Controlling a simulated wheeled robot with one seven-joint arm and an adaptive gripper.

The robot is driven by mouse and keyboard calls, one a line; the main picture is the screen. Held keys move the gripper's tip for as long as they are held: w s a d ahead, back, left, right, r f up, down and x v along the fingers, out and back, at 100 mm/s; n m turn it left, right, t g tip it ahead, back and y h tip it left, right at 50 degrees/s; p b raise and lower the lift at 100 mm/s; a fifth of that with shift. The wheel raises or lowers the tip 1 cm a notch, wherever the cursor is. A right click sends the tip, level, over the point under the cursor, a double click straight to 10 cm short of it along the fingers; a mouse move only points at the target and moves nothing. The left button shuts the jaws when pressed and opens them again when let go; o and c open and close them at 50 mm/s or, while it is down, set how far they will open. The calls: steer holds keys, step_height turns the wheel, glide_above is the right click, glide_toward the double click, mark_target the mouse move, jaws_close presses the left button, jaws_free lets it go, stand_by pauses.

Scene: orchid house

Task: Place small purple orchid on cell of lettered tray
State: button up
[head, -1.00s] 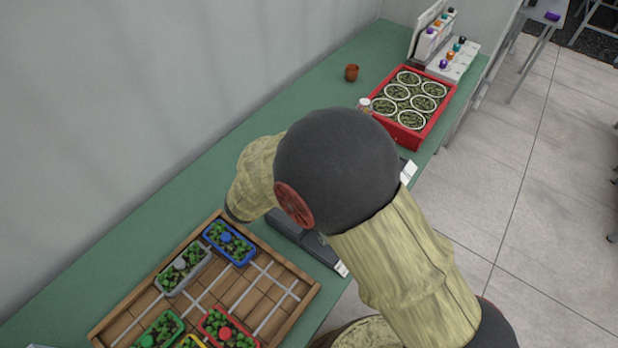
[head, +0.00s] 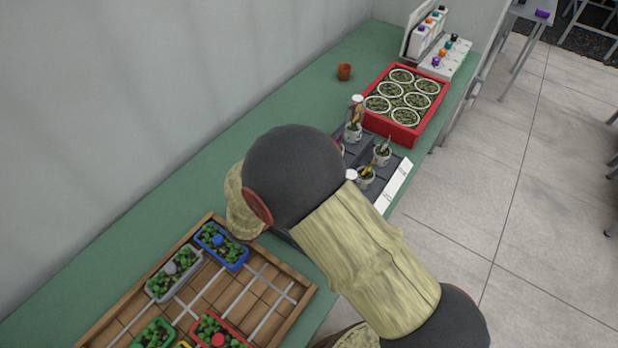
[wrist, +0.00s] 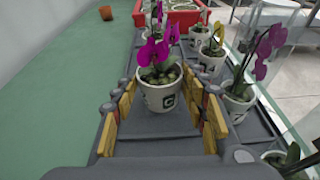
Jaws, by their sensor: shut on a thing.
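A small purple orchid (wrist: 160,90) in a white pot with a dark letter stands upright between the yellow-padded fingers of my gripper (wrist: 165,106) in the wrist view. My gripper is shut on this pot. The pot is over the dark grey lettered tray; I cannot tell whether its base touches it. In the head view, my arm hides the gripper and the held orchid. The dark tray (head: 384,171) shows past the arm, with a white label strip. Other potted orchids (head: 382,154) stand in it, including a magenta one (wrist: 247,80) at right in the wrist view.
A red crate (head: 392,134) of round pots stands beyond the tray. A wooden tray (head: 262,290) with coloured seedling boxes lies at the near left.

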steer(key=shift+f, duration=0.15)
steer(key=o, duration=1.1)
steer(key=shift+o, duration=0.9)
steer(key=shift+s+a+r, duration=0.15)
steer(key=shift+a+r, duration=0.05)
steer(key=shift+r, duration=0.1)
steer(key=p+v, duration=0.3)
steer(key=v, duration=0.8)
steer(key=shift+s+a, duration=0.1)
steer(key=shift+s, duration=0.05)
steer(key=shift+s+a, duration=0.1)
